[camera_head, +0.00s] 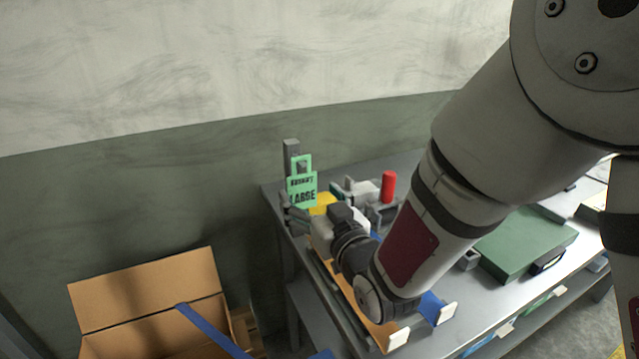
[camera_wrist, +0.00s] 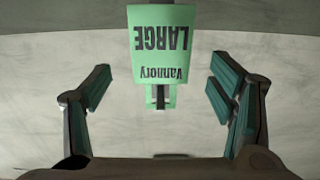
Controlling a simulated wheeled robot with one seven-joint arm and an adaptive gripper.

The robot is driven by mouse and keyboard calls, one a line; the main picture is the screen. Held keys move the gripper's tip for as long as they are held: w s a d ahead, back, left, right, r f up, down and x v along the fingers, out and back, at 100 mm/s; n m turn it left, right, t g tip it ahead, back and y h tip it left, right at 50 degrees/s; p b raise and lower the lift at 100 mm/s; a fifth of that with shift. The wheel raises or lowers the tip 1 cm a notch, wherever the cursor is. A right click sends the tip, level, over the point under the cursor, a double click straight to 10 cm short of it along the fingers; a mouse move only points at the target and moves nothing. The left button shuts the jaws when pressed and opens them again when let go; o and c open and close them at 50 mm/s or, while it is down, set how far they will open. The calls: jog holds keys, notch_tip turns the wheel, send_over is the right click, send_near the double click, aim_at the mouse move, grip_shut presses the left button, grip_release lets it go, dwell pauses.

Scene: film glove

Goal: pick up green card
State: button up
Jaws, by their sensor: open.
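The green card (camera_head: 302,189) hangs upright at the far left corner of the bench, in front of a grey post (camera_head: 290,155). It bears the word LARGE. In the wrist view the green card (camera_wrist: 161,45) appears upside down, with a cut-out at its lower end where a dark peg (camera_wrist: 160,97) shows. My gripper (camera_head: 292,212) is just below and in front of the card in the head view. In the wrist view my gripper (camera_wrist: 160,85) is open, with one finger on each side and the card between and beyond them. No contact with the card shows.
A metal bench (camera_head: 420,335) carries a red cylinder (camera_head: 388,186), a yellow item (camera_head: 322,203) and a green flat box (camera_head: 525,242). An open cardboard box (camera_head: 150,290) with a blue strap stands at lower left. A wall (camera_head: 200,180) rises behind the bench.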

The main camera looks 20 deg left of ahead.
aim_at(302, 187)
jog(key=shift+x, duration=2.4)
jog(key=c, duration=0.9)
